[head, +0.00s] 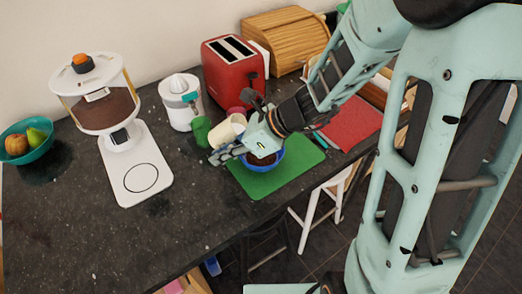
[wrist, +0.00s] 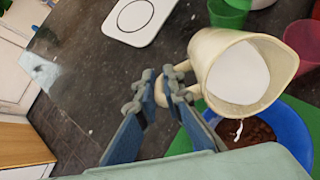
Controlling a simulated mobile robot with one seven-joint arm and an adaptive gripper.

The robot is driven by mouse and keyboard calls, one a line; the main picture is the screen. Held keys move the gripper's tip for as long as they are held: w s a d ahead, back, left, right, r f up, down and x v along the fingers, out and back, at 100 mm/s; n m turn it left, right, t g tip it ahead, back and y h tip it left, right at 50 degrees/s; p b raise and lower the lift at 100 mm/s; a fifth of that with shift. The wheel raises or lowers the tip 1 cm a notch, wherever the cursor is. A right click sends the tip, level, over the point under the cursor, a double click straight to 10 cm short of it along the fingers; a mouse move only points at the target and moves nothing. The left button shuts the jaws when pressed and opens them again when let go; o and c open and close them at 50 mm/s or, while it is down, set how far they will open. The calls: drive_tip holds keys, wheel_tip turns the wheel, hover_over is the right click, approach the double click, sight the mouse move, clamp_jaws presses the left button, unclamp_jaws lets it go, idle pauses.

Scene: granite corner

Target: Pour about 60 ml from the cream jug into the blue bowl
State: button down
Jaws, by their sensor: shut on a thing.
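The cream jug (head: 224,132) is tilted at the blue bowl's left edge in the head view. In the wrist view the jug (wrist: 215,48) shows a white surface inside its mouth. My gripper (wrist: 168,90) is shut on its handle at the left; in the head view my gripper (head: 226,153) partly covers the jug and bowl. The blue bowl (wrist: 292,122) holds dark brown contents, and the jug hides part of it. A short white streak shows just below the jug, over the bowl. The bowl (head: 279,165) also shows in the head view, partly behind my gripper.
The bowl stands on a green mat (head: 285,180). A green cup (head: 201,131), a white juicer (head: 181,103) and a red toaster (head: 235,72) stand close behind. The front-left counter is clear.

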drive_tip(key=shift+f, duration=0.1)
drive_tip(key=shift+f+y+b, duration=0.3)
drive_tip(key=shift+b, duration=0.75)
drive_tip(key=shift+r, duration=0.2)
drive_tip(key=shift+f+y+b, duration=0.2)
drive_tip(key=shift+y+b, duration=0.2)
drive_tip(key=shift+b, duration=0.45)
drive_tip(key=shift+r+y+b, duration=0.3)
drive_tip(key=shift+r, duration=0.05)
drive_tip(key=shift+d+r+y+b, duration=0.25)
drive_tip(key=shift+y+b, duration=0.25)
drive_tip(key=shift+b, duration=0.45)
drive_tip(key=shift+s+d+f+n+y+b, duration=0.1)
drive_tip(key=shift+f+n+y+b, duration=0.3)
drive_tip(key=shift+b, duration=1.15)
drive_tip(key=shift+r, duration=0.25)
